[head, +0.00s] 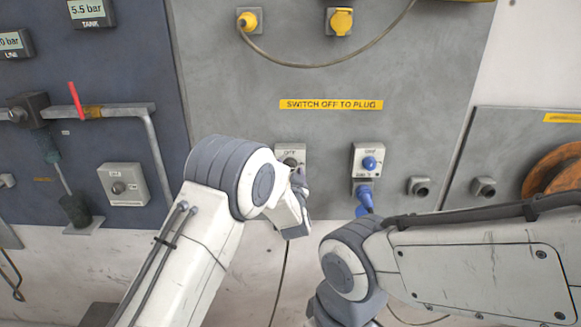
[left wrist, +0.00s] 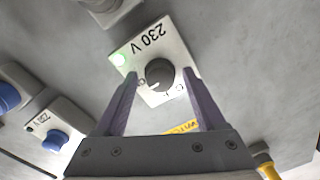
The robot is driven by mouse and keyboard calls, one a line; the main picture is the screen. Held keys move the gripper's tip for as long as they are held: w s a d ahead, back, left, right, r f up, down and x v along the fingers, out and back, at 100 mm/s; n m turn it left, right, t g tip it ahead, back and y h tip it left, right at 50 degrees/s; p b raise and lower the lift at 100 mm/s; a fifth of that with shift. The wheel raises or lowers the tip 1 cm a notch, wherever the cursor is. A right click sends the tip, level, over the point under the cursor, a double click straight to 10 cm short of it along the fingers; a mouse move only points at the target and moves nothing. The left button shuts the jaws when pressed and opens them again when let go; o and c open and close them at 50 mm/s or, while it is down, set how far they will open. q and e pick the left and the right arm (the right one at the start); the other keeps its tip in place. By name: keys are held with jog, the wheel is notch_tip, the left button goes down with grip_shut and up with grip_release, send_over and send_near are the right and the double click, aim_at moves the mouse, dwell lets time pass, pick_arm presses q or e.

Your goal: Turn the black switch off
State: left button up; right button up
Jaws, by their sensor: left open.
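The black switch (left wrist: 158,74) is a round knob with a white mark on a white plate (left wrist: 146,47) labelled 230 V. A green lamp on that plate is lit. My open left gripper (left wrist: 160,80) has its two purple-grey fingers on either side of the knob, with small gaps visible; how deep the tips reach is hard to tell. In the head view the switch box (head: 291,151) is partly hidden behind my left gripper (head: 299,180), and the knob is mostly covered. My right arm shows in the head view, but its gripper is out of view.
A blue switch (head: 369,163) with a blue plug (head: 364,196) is to the right on the grey panel (head: 240,90). A grey knob box (head: 123,184) and pipe are to the left. My right arm fills the lower right.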

pick_arm(q)
grip_shut()
dwell(0.3)
jog(key=shift+n+b, duration=0.3)
jog(key=shift+b, duration=0.3)
jog(key=n+b, duration=1.3)
jog(key=b, duration=0.4)
jog(key=shift+r+n+h+b, duration=0.15)
jog(key=shift+n+h+b, duration=0.15)
jog(key=shift+n+b, duration=1.65)
